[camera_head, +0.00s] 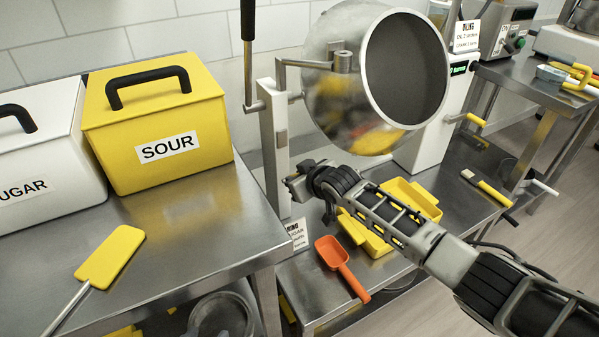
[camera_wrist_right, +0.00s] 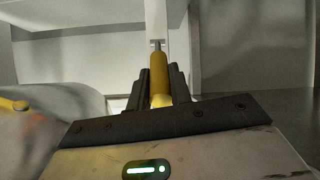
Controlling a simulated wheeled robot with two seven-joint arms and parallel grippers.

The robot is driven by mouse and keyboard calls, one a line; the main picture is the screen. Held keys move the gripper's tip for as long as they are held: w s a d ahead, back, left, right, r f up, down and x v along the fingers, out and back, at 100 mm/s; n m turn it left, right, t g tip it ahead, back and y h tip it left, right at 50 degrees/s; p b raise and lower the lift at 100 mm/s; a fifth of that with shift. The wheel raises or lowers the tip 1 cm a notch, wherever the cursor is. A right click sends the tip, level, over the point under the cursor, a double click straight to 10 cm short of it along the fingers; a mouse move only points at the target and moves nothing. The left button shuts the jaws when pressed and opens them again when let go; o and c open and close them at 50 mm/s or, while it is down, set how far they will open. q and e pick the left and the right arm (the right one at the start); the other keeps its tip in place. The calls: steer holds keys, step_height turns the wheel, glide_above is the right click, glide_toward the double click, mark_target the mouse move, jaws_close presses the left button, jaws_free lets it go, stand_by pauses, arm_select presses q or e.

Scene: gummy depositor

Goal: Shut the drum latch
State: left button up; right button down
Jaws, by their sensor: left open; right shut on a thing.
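The drum (camera_head: 335,95) is a shiny steel bowl with its wide mouth facing right and toward me, held beside a pale upright post (camera_head: 274,150). My right gripper (camera_head: 293,184) is low in front of that post, below the drum. In the right wrist view, its dark fingers (camera_wrist_right: 159,82) are shut on a yellow grip (camera_wrist_right: 159,66), which ends at a small metal fitting on a pale post; it looks like the latch handle. In the head view my gripper hides this grip, so I cannot tell the latch's position. My left gripper is not in view.
A yellow SOUR bin (camera_head: 155,125) and a white SUGAR bin (camera_head: 45,150) stand on the left counter near a yellow paddle (camera_head: 110,255). A yellow tray (camera_head: 415,196) and an orange scoop (camera_head: 340,265) lie on the lower bench. A black-handled lever (camera_head: 248,25) rises by the post.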

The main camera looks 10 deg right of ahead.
steer(key=shift+w+r+g, duration=0.1)
steer(key=shift+g, duration=0.2)
steer(key=c, duration=1.3)
jaws_free()
steer(key=p+v, duration=0.3)
steer(key=v, duration=1.3)
steer(key=shift+a+p, duration=0.15)
steer(key=shift+p, duration=0.2)
